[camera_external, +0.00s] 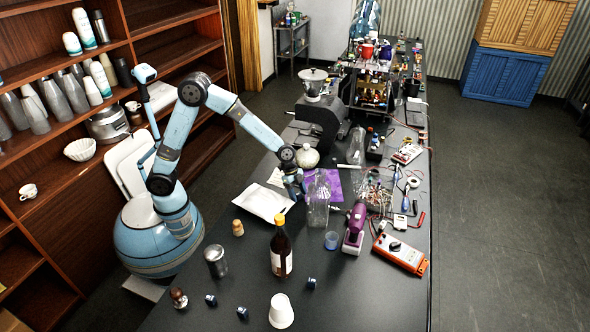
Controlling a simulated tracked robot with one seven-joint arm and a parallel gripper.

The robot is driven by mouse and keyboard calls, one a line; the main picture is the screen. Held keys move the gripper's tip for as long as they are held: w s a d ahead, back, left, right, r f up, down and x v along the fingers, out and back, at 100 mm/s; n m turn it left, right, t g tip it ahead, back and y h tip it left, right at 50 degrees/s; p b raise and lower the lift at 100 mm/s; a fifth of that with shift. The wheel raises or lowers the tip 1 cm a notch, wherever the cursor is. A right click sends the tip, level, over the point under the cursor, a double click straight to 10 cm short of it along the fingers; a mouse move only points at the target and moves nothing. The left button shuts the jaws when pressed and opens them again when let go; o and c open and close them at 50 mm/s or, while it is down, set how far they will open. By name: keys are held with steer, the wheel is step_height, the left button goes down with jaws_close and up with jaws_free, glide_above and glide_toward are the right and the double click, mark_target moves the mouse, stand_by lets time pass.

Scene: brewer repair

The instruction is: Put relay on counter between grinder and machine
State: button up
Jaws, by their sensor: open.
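My gripper (294,188) hangs low over the counter (370,295), between a white tray (264,203) and a clear glass bottle (317,200). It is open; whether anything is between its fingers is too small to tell. The black grinder (325,118) with a metal hopper stands farther back on the counter. The opened machine (374,88), full of exposed parts, stands behind it to the right. I cannot pick out the relay with certainty. Small dark blue parts lie at the near end, one left (211,300), one in the middle (242,313) and one right (311,283).
A purple cloth (322,186) and a round pale jar (307,156) are close to my gripper. A dark sauce bottle (281,250), purple tool (355,228), orange meter (400,253) and tangled wires (376,196) crowd the counter. The near right counter is clear.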

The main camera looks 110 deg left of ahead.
steer(key=shift+w+f, duration=0.15)
steer(key=shift+f, duration=0.35)
steer(key=shift+c, duration=0.2)
steer(key=c, duration=1.1)
steer(key=shift+r, duration=0.1)
